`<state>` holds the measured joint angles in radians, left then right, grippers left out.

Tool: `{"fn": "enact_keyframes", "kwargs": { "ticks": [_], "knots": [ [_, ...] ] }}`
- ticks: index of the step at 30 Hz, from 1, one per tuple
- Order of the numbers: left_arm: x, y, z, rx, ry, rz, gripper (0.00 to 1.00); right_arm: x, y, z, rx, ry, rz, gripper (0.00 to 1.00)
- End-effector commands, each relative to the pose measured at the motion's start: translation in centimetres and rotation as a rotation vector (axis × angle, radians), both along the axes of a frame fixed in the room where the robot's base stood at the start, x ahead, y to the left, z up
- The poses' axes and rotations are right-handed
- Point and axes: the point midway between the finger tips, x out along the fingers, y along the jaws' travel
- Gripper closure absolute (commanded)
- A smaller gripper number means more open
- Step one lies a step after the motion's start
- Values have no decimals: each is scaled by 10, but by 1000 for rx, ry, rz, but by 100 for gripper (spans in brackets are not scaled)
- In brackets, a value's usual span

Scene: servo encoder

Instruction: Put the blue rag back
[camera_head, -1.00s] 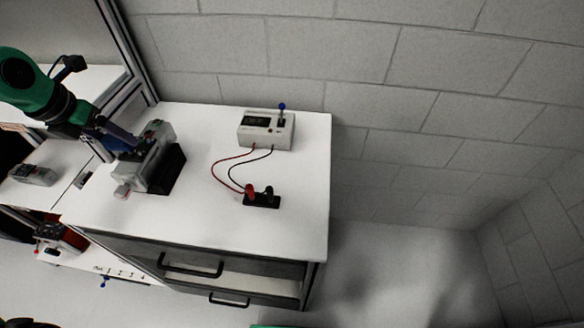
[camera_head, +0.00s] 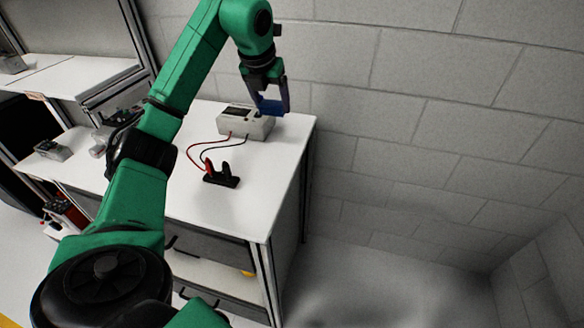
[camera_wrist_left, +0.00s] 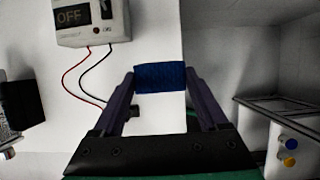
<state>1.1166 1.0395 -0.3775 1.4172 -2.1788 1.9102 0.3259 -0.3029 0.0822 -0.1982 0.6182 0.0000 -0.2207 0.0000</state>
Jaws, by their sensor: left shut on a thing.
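The blue rag (camera_head: 270,106) is between the fingers of my left gripper (camera_head: 272,98). In the left wrist view the rag (camera_wrist_left: 160,77) spans the gap between the two fingertips of the left gripper (camera_wrist_left: 160,80), which is shut on it. The gripper points down beside the right end of the grey meter box (camera_head: 240,121), near the table's back right edge. In the wrist view the rag appears above the floor-side edge of the white table (camera_wrist_left: 150,30). My right gripper is not in view.
The meter box, reading OFF (camera_wrist_left: 73,16), has red and black leads to a black terminal block (camera_head: 221,179). An open drawer space (camera_head: 205,268) with something yellow (camera_head: 248,273) is under the tabletop. A block wall stands behind. The tabletop's right front is clear.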

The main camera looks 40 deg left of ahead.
Motion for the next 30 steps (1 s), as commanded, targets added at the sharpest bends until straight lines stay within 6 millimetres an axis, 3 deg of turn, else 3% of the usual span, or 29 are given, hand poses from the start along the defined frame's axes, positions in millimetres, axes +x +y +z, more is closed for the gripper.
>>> {"fn": "enact_keyframes", "kwargs": {
  "ticks": [1,6,12,20,30],
  "knots": [
    [-1,1,-22,2,10,0,76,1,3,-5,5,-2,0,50],
    [-2,0,-78,1,10,-2,76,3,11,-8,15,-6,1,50],
    [-1,0,-128,0,4,-1,76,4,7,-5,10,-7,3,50],
    [-1,1,-172,-1,3,-2,76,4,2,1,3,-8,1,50],
    [0,1,-178,1,0,-2,76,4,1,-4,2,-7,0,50]
  ]
}}
